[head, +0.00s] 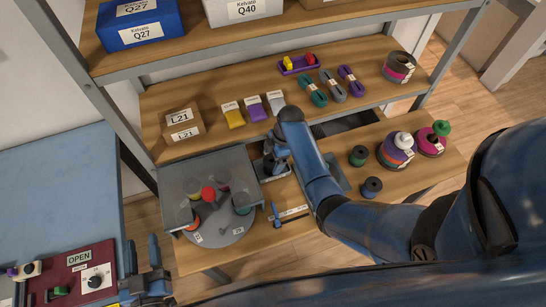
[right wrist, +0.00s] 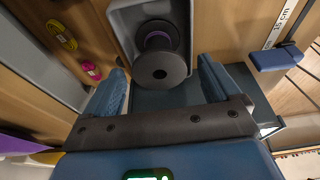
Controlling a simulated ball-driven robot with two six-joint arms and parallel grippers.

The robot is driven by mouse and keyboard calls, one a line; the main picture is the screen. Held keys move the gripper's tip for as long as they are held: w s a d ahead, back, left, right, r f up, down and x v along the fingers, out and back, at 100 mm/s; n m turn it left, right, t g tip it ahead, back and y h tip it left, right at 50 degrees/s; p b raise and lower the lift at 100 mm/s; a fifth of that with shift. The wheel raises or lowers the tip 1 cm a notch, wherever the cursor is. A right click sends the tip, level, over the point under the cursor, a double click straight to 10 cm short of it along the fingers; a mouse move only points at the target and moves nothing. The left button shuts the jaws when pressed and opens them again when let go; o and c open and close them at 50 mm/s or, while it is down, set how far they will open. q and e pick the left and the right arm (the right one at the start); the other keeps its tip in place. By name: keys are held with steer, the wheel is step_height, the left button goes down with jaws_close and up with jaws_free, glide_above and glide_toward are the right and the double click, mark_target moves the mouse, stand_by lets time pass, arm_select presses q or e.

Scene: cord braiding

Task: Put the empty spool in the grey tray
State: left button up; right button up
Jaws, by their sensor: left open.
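The empty spool (right wrist: 160,62) is dark, with two flanges and a purple band at its core. In the right wrist view it stands within the outline of the grey tray (right wrist: 119,28); whether it rests on the tray floor I cannot tell. My right gripper (right wrist: 160,85) is open, with its fingers apart on either side of the spool's near flange and no clear contact. In the head view my right gripper (head: 272,158) is over the lower shelf, and my arm hides much there. My left gripper (head: 143,262) is open and empty at the lower left.
The braiding machine (head: 212,195) stands left of my right gripper. A ruler with a blue slider (head: 276,214) lies in front. Dark spools (head: 371,187) and wound cones (head: 396,150) stand to the right. A maroon control panel (head: 88,277) is at the lower left.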

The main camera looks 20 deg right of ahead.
steer(key=shift+r, duration=0.15)
steer(key=shift+r, duration=0.1)
steer(key=b+v, duration=0.1)
steer(key=v, duration=1.1)
steer(key=s+f+m+t+h, duration=0.2)
steer(key=s+f+m+t, duration=0.6)
steer(key=s+f+m, duration=0.15)
steer(key=s+d+r+m+t+h, duration=0.1)
steer(key=s+d+r+m+t, duration=0.1)
steer(key=s+r+m+t, duration=0.7)
steer(key=s+r+t, duration=0.1)
steer(key=s+r, duration=0.6)
steer(key=r, duration=0.2)
steer(key=shift+s+r, duration=0.15)
steer(key=shift+s, duration=0.2)
steer(key=shift+d+b, duration=0.15)
steer(key=shift+b, duration=0.15)
